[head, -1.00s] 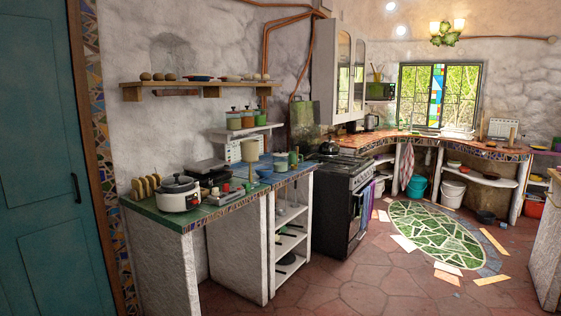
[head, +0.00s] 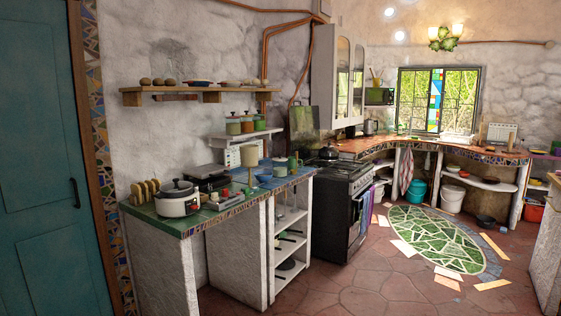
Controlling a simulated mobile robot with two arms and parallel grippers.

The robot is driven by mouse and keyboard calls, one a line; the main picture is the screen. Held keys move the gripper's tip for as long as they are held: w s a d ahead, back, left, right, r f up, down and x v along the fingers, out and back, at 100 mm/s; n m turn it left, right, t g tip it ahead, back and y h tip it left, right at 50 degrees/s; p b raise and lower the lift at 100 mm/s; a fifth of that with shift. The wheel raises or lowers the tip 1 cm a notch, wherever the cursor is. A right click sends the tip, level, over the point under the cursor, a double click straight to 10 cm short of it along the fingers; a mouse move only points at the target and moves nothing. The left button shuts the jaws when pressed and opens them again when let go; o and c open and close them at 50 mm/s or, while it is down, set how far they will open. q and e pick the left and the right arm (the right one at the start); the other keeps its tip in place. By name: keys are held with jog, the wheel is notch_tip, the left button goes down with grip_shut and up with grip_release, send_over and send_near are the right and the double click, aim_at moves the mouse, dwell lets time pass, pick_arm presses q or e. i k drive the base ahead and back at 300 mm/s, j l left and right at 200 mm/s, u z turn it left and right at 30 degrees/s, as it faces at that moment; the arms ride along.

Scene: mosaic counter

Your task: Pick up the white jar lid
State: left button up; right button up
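Neither of my grippers is in the head view. I cannot make out a white jar lid for certain. Several small jars, among them a green-bodied jar (head: 233,126), stand on the small wall shelf (head: 247,133) above the counter; their lids are too small to tell apart. A cream cup-like thing (head: 251,157) stands near the middle of the tiled counter (head: 160,218). A white pot (head: 178,201) with a dark-knobbed lid sits at the counter's near left end. Small items crowd the counter between them.
A toast-like rack (head: 146,191) stands left of the pot. A black stove (head: 343,203) stands beyond the counter, under a wall cabinet (head: 337,75). A teal door (head: 40,150) fills the left side. The reddish floor (head: 370,285) in front is clear, with a green mosaic oval (head: 437,240) farther back.

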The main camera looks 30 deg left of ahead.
aim_at(280, 157)
jog(key=i+j, duration=0.45)
jog(key=i, duration=0.15)
jog(key=i+j, duration=0.5)
jog(key=i, duration=0.1)
